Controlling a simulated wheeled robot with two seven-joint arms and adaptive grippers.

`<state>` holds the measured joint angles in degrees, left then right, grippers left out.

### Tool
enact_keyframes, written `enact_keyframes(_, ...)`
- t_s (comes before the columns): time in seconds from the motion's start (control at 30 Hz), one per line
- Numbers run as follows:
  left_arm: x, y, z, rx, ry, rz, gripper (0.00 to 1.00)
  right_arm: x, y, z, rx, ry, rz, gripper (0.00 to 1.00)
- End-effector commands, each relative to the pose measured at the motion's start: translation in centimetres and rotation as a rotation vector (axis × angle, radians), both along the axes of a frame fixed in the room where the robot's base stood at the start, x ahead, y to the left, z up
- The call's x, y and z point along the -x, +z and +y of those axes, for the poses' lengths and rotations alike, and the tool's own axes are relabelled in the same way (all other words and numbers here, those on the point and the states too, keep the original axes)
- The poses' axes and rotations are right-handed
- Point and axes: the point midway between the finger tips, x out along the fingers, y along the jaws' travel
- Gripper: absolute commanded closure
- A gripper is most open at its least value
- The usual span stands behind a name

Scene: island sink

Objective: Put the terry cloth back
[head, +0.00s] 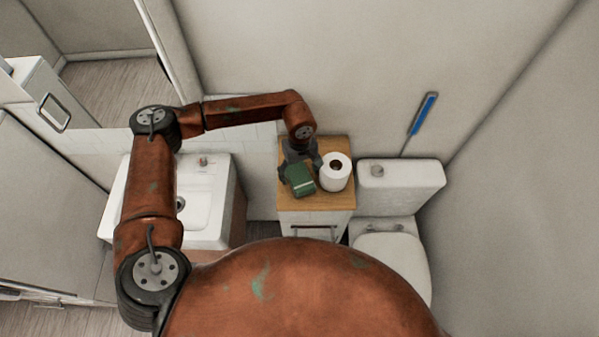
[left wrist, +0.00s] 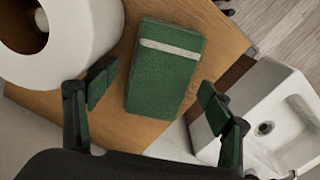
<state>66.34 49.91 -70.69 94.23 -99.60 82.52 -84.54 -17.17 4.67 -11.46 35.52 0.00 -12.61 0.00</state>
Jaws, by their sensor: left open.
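The terry cloth (head: 299,179) is a folded green cloth with a pale stripe. It lies on the wooden top of a small cabinet (head: 318,205). In the left wrist view the cloth (left wrist: 163,75) lies flat between and beyond my fingertips. My left gripper (head: 300,166) is over the cabinet top at the cloth's back edge. In the left wrist view its two fingers (left wrist: 157,97) are spread wide with a gap on each side of the cloth. Nothing is held. My right gripper is not in view.
A white paper roll (head: 336,172) stands close to the right of the cloth. It also shows in the left wrist view (left wrist: 85,40). A white sink (head: 205,205) is to the left. A toilet (head: 400,185) and a blue-handled brush (head: 422,115) are to the right. The wall is behind.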

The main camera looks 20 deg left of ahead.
Motion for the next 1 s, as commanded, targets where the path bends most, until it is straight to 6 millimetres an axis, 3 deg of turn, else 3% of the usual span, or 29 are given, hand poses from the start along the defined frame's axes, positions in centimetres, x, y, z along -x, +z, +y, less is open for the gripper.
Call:
enact_keyframes(0.23,-0.1,1.9,0.0,0.0,0.0,-0.004,0.26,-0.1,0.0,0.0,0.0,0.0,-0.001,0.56)
enact_keyframes(0.7,-0.2,10.6,0.1,-0.001,0.0,-0.001,0.26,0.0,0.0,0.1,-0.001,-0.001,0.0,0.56)
enact_keyframes(1.0,-0.2,12.0,0.1,0.0,0.0,0.0,0.26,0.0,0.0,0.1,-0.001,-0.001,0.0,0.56)
